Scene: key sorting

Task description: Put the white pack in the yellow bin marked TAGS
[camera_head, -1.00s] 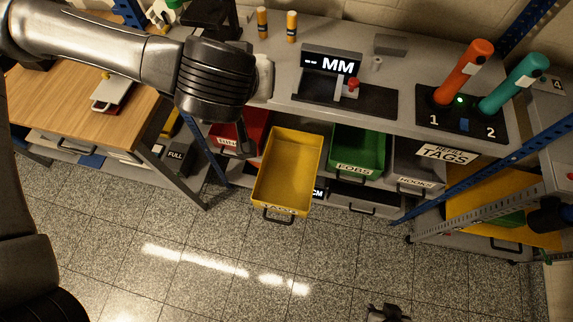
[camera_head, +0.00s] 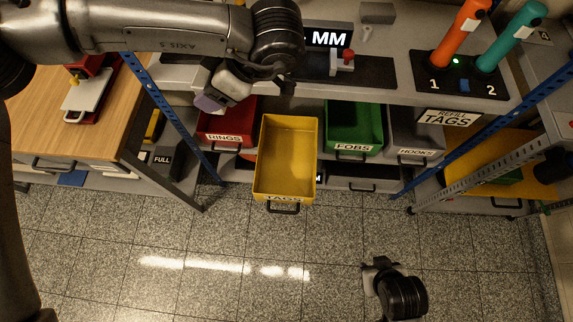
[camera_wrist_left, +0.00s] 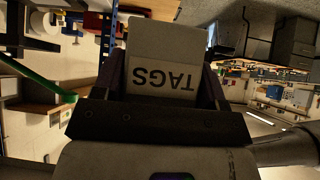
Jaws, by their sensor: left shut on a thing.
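The yellow bin marked TAGS (camera_head: 262,165) is pulled out from under the bench in the head view; it is open-topped and looks empty. My left gripper (camera_head: 215,97) is up and to the left of the bin, above the red bin and apart from the yellow one. It is shut on the white pack (camera_wrist_left: 165,45), whose upside-down TAGS label faces the left wrist camera. In the head view the pack is hard to separate from the gripper. My right gripper (camera_head: 378,266) is low over the floor, far from the bin; its jaws are too small to judge.
The red RINGS bin (camera_head: 226,137) and green FOBS bin (camera_head: 352,147) flank the yellow bin, with the grey HOOKS bin (camera_head: 416,153) further right. The bench edge and a blue post (camera_head: 165,105) are close to my left arm. The floor in front is clear.

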